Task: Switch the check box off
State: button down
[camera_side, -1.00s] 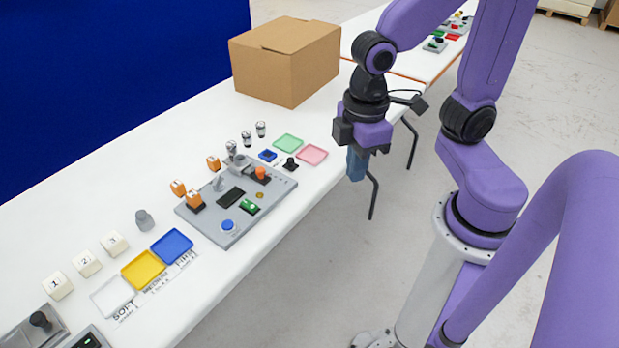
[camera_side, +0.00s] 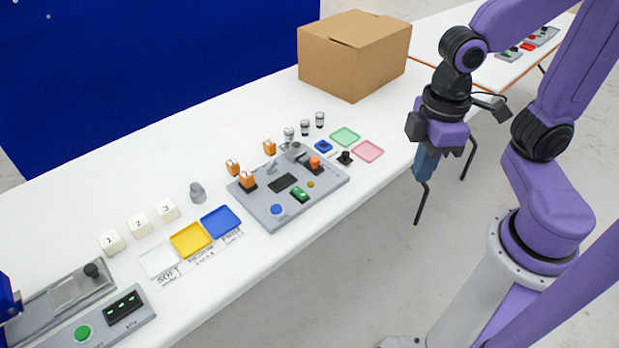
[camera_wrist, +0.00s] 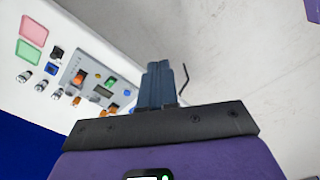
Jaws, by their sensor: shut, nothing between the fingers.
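A grey control panel (camera_side: 262,205) lies on the white table. It carries a green rocker switch (camera_side: 300,194), a blue button (camera_side: 277,209), a dark display (camera_side: 284,183), a small yellow lamp (camera_side: 310,184) and an orange-topped part (camera_side: 315,163). I see no readable label saying which unit is the check box, and the rocker's position is too small to tell. My gripper (camera_side: 422,178) is shut and empty, pointing down past the table's front edge, right of and apart from the panel. In the wrist view, the closed fingers (camera_wrist: 157,85) show with the panel (camera_wrist: 112,85) to their left.
A second grey unit (camera_side: 98,330) with a green button and dark switches sits at lower left. Blue (camera_side: 221,221), yellow (camera_side: 191,240), green (camera_side: 345,137) and pink (camera_side: 368,151) trays, numbered blocks and orange-topped pieces lie about. A cardboard box (camera_side: 352,60) stands behind.

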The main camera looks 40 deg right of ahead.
jog(key=w+a+f+m, duration=0.1)
jog(key=w+a+m, duration=0.2)
jog(key=w, duration=0.4)
jog(key=m, duration=0.8)
send_over(297, 188)
notch_tip(297, 188, down, 10)
jog(key=shift+f, duration=0.25)
jog(key=shift+s, duration=0.1)
notch_tip(297, 188, down, 14)
